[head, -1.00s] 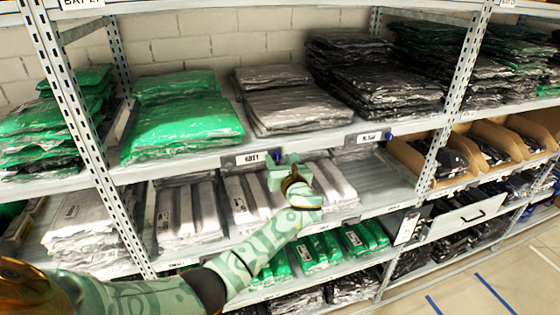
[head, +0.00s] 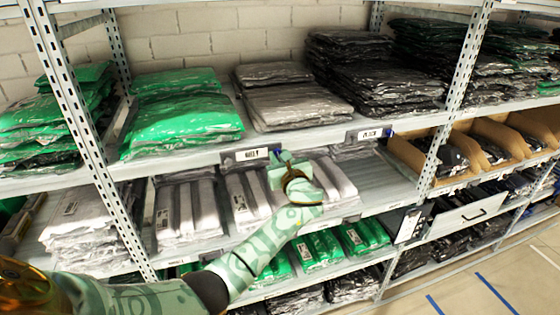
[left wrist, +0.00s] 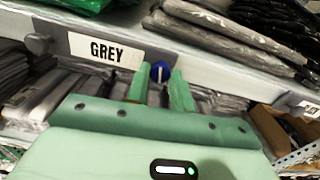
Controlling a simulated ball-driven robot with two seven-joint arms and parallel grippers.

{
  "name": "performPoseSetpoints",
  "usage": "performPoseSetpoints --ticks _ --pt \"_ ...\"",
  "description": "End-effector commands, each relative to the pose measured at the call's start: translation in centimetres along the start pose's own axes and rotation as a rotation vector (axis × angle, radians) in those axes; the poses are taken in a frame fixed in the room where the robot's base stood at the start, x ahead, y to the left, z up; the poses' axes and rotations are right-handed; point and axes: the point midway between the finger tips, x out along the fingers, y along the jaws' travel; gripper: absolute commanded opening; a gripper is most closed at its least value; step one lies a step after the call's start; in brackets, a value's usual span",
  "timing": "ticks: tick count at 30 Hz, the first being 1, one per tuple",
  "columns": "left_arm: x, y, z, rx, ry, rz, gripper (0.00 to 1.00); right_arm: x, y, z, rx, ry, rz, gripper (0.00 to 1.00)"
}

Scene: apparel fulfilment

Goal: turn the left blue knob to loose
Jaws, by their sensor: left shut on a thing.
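The left blue knob (head: 278,153) is at the right end of the label holder (head: 248,156) on the shelf edge. In the left wrist view the blue knob (left wrist: 160,69) shows between my left gripper's two green fingers, beside a label reading GREY (left wrist: 107,50). My left gripper (head: 284,159) is at the shelf edge, its fingers shut on the knob and partly hiding it in the head view. It also shows in the left wrist view (left wrist: 160,84). The knob's turn angle cannot be told. My right gripper is not in view.
A second blue knob (head: 388,133) is on the label holder to the right (head: 365,135). Grey bags (head: 290,105) and green bags (head: 185,115) lie on the shelf above. White packs (head: 185,213) lie below, close behind my left arm.

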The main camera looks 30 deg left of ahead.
Motion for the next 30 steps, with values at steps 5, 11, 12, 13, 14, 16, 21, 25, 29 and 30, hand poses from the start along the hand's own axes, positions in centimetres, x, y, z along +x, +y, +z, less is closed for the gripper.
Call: performPoseSetpoints --ticks 5,11,12,13,14,16,21,25,29,30 --pt "0.0 0.0 -0.3 -0.165 -0.001 0.000 0.00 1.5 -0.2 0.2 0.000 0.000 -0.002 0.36" --pt "0.0 0.0 -0.4 -0.356 0.000 -0.001 0.00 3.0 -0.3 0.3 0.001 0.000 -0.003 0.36" --pt "0.0 0.0 -0.4 -0.394 0.000 0.000 0.00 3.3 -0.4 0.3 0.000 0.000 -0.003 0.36" --pt "0.0 0.0 -0.4 -0.423 0.000 0.000 0.00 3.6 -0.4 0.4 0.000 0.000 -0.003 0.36" --pt "0.0 0.0 -0.4 -0.450 -0.001 0.000 0.00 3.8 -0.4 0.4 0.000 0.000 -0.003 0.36" --pt "0.0 0.0 -0.4 -0.518 0.000 0.000 0.00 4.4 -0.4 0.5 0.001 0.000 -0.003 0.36" --pt "0.0 0.1 -0.4 -0.678 0.000 0.000 0.00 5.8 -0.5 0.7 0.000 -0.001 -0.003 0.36" --pt "0.0 0.0 -0.4 -0.804 0.000 0.000 0.00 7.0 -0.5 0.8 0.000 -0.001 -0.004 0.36" --pt "0.0 0.0 -0.5 -0.926 0.000 0.000 0.00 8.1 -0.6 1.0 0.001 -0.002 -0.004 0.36" --pt "0.0 0.0 -0.5 -0.962 0.000 0.000 0.00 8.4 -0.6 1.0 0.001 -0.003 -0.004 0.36"
